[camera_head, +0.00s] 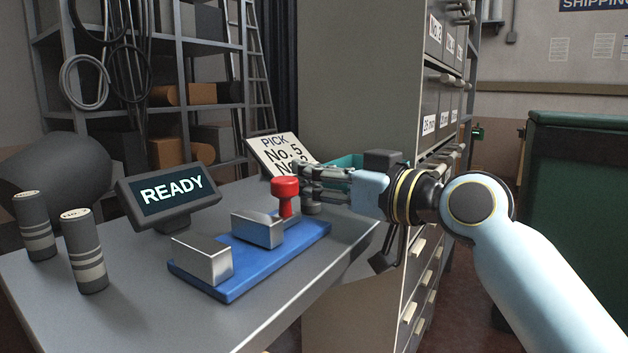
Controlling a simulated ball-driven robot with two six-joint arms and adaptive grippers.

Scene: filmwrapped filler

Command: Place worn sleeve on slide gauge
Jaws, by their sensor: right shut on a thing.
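The slide gauge is a blue base (236,283) on the grey table, with two metal blocks on it, one at the near left (203,262) and one farther right (259,229). A red knob (286,192) stands upright at the right block. No sleeve shows between the blocks. My left gripper is not in view.
A dark display reading READY (172,193) stands behind the gauge. A PICK sign (280,157) with partly hidden lines stands at the back. A teal container (347,162) shows behind my right gripper. The table's front is clear. A drawer cabinet (414,276) stands at the right.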

